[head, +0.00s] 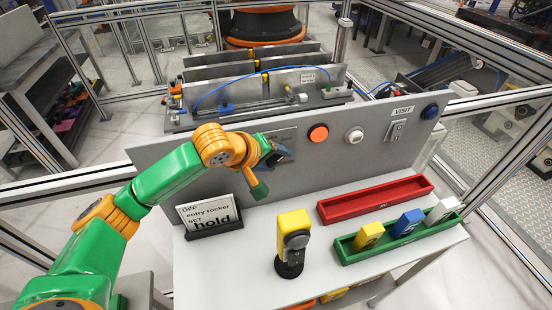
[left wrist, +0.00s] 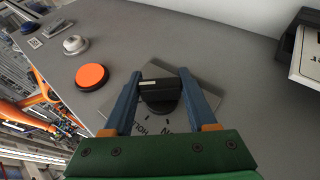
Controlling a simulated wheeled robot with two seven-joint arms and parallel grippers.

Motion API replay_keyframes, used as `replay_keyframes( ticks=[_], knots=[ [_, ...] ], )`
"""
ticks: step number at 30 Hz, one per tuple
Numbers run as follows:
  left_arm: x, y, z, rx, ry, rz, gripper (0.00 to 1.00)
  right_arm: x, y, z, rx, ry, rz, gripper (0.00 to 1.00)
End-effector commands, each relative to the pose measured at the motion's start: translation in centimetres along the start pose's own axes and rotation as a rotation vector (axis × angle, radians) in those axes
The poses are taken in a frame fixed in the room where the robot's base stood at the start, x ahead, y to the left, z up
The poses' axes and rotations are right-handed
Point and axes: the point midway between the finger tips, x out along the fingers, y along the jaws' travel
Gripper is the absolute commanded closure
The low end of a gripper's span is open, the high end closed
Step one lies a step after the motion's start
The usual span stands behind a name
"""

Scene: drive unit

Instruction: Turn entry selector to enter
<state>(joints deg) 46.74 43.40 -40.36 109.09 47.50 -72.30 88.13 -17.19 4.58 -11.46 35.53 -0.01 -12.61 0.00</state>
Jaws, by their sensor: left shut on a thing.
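The entry selector is a black knob (left wrist: 158,92) on a light grey square plate (left wrist: 205,78), mounted on the grey upright panel. My left gripper (left wrist: 161,76) has its two blue fingers on either side of the knob and is shut on it. In the head view my left gripper (head: 277,153) reaches the panel left of the orange button and mostly hides the knob. Lettering on the plate is partly covered and turned, so the knob's setting cannot be read. My right gripper is not in view.
The panel also carries an orange button (head: 318,134), a silver button (head: 354,135), a rocker switch (head: 396,130) under a VISIT label and a blue button (head: 430,111). Below stand a sign (head: 207,213), a yellow device (head: 293,231), a red tray (head: 375,199) and a green tray (head: 398,241).

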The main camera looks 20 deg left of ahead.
Motion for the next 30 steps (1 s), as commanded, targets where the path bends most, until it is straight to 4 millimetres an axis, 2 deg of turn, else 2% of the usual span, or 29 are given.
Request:
replay_keyframes(
  ticks=[13,14,16,17,26,30],
  knots=[
    [0.1,-0.1,0.0,0.004,0.0,-0.01,0.98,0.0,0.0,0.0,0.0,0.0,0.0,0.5],
    [0.1,-0.1,0.0,0.004,0.0,-0.01,0.34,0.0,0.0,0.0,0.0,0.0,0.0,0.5],
    [0.1,-0.1,0.0,0.003,0.0,-0.01,0.16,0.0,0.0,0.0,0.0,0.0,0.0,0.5],
    [0.1,-0.1,0.0,0.003,0.0,-0.01,0.12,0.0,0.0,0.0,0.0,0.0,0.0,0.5],
    [-0.2,-0.1,0.0,0.002,0.0,-0.007,0.12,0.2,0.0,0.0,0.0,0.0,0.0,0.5],
    [-2.8,-0.2,0.0,0.005,0.003,-0.005,0.12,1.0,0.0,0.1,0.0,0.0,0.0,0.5]
  ],
)
